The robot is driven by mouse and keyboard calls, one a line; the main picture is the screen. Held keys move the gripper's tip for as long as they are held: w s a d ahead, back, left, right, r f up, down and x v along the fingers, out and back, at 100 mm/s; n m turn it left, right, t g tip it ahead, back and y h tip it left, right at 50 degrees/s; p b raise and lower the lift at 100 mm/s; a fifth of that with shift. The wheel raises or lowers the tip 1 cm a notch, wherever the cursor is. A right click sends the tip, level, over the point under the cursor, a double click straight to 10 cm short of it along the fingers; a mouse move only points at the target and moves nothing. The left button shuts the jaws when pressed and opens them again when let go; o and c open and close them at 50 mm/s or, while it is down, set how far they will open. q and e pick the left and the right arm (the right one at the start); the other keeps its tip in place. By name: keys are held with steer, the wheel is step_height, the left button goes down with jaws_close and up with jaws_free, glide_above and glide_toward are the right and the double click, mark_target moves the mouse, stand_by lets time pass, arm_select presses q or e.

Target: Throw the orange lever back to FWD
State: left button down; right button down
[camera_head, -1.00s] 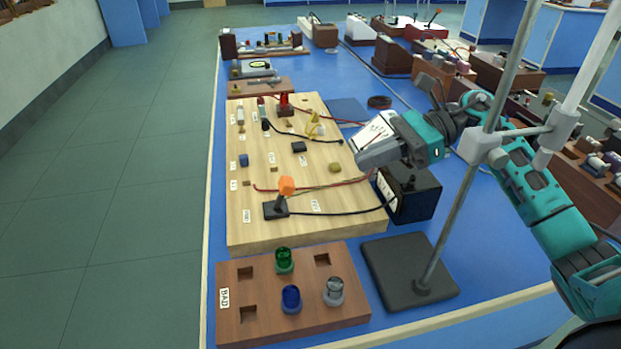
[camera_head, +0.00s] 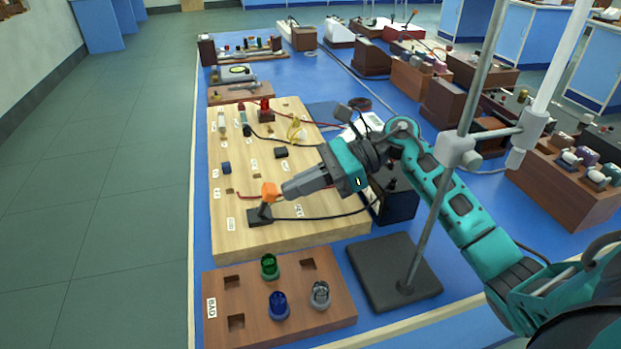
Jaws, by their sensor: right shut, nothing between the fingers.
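The stem leans slightly right of the base. My right gripper (camera_head: 285,192) comes in from the right, shut and empty, with its tip right beside the knob's right side. I cannot tell whether it touches. Small white labels (camera_head: 231,224) lie on the board near the lever; their print is too small to read surely. My left gripper is not in view.
A brown block (camera_head: 220,330) with green, blue and clear caps sits in front of the board. A stand with a black base (camera_head: 395,270) and upright rod (camera_head: 440,170) rises between it and my right arm. A dark box (camera_head: 398,205) sits beside the board.

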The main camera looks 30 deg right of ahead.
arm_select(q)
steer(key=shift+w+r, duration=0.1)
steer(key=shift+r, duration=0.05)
arm_select(e)
steer(key=shift+r, duration=0.1)
steer(key=shift+a+r, duration=0.1)
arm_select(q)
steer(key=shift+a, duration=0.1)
arm_select(e)
steer(key=shift+h, duration=0.4)
arm_select(q)
steer(key=shift+p, duration=0.35)
arm_select(e)
steer(key=shift+a+r, duration=0.2)
